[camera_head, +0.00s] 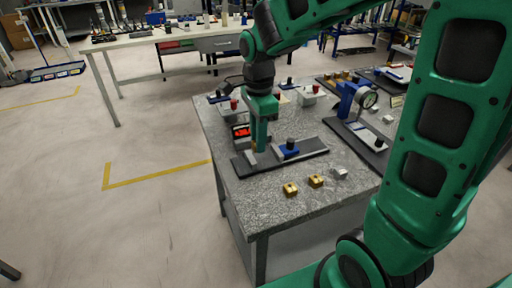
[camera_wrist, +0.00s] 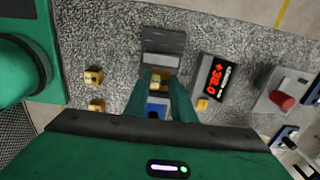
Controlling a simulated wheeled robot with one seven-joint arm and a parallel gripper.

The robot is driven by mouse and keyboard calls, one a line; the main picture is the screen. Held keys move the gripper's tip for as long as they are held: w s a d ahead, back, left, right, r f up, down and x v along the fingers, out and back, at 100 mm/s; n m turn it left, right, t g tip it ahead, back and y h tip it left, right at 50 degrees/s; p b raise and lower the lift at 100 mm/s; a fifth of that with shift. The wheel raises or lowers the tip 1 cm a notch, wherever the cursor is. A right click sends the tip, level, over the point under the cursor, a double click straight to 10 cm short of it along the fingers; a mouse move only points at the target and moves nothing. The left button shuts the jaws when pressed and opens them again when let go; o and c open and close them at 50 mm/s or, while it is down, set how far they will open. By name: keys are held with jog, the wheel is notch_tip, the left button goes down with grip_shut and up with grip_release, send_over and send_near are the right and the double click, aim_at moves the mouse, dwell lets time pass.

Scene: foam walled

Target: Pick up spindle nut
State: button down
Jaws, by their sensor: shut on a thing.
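My gripper (camera_head: 258,147) points down over the black base plate (camera_head: 310,151) on the granite table. In the wrist view my gripper (camera_wrist: 161,82) has its two green fingers closed on a small brass block, which looks like the spindle nut (camera_wrist: 160,80). The nut sits between the fingertips, next to a grey metal part (camera_wrist: 162,62) of the fixture. A blue part (camera_wrist: 156,110) shows between the fingers. In the head view the nut is mostly hidden by the fingers, and I cannot tell whether it still touches the plate.
Two brass blocks (camera_head: 290,189) (camera_head: 316,181) and a pale block (camera_head: 340,173) lie near the table's front edge. A red digital display (camera_wrist: 213,77) and a box with a red button (camera_wrist: 283,100) stand beside the gripper. A dial gauge on a blue stand (camera_head: 350,98) is to the right.

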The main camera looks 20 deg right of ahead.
jog(key=s+a+r, duration=0.6)
jog(key=s+a, duration=0.1)
jog(key=a, duration=0.2)
jog(key=shift+r, duration=0.3)
